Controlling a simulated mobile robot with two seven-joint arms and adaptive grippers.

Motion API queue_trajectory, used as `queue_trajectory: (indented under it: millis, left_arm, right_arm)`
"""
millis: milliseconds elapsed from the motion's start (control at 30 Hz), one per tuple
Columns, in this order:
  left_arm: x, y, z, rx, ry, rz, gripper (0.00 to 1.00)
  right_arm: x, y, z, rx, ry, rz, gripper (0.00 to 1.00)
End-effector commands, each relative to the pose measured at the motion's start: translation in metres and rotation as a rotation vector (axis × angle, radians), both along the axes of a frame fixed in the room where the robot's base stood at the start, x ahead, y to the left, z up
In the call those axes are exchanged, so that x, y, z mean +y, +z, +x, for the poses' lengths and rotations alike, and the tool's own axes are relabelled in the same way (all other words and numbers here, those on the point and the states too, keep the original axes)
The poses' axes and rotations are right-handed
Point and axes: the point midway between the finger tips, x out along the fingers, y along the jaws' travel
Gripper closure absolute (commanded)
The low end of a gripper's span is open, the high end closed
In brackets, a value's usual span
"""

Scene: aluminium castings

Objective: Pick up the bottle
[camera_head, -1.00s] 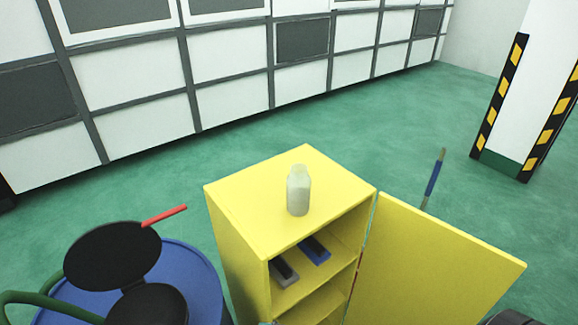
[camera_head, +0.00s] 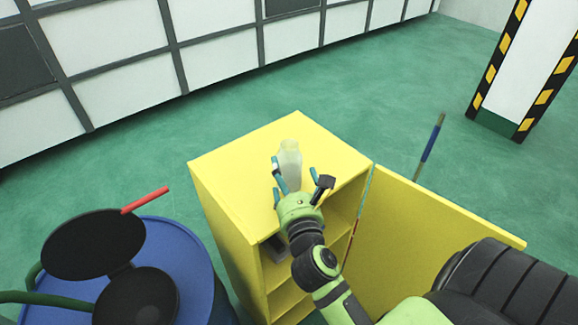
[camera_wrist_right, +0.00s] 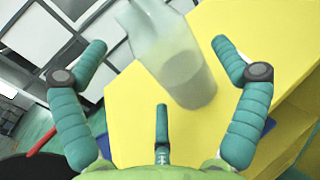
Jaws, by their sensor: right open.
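The bottle (camera_head: 289,163) is pale and translucent and stands on top of the yellow cabinet (camera_head: 235,165). My right gripper (camera_head: 295,180) is in front of the bottle, with its open fingers spread to either side of the lower part. In the right wrist view the bottle (camera_wrist_right: 172,58) appears between the teal fingers of the right gripper (camera_wrist_right: 160,62), with visible gaps to the fingers. Its base is partly hidden by the gripper in the head view. My left gripper is not in view.
The yellow cabinet's door (camera_head: 430,215) stands open to the right, with shelves inside. A blue drum (camera_head: 190,265) with black discs (camera_head: 95,245) and a red bar (camera_head: 145,199) is at left. A striped pillar (camera_head: 515,70) stands at back right. Green floor behind the cabinet is clear.

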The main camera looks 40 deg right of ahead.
Motion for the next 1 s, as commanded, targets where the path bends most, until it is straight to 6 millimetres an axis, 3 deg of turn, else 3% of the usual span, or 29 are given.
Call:
queue_trajectory:
  millis: [433,767,933,1000]
  left_arm:
    - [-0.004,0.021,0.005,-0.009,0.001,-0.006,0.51]
    - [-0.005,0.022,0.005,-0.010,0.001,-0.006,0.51]
    - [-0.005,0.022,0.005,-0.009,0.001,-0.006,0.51]
    - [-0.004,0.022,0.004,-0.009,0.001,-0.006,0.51]
  right_arm:
    - [-0.022,0.003,0.054,0.000,0.000,-0.002,0.04]
    - [-0.026,0.001,0.061,0.000,0.001,-0.003,0.04]
    - [-0.026,0.001,0.061,0.000,0.001,-0.003,0.65]
    - [-0.026,0.001,0.061,0.000,0.001,-0.003,0.66]
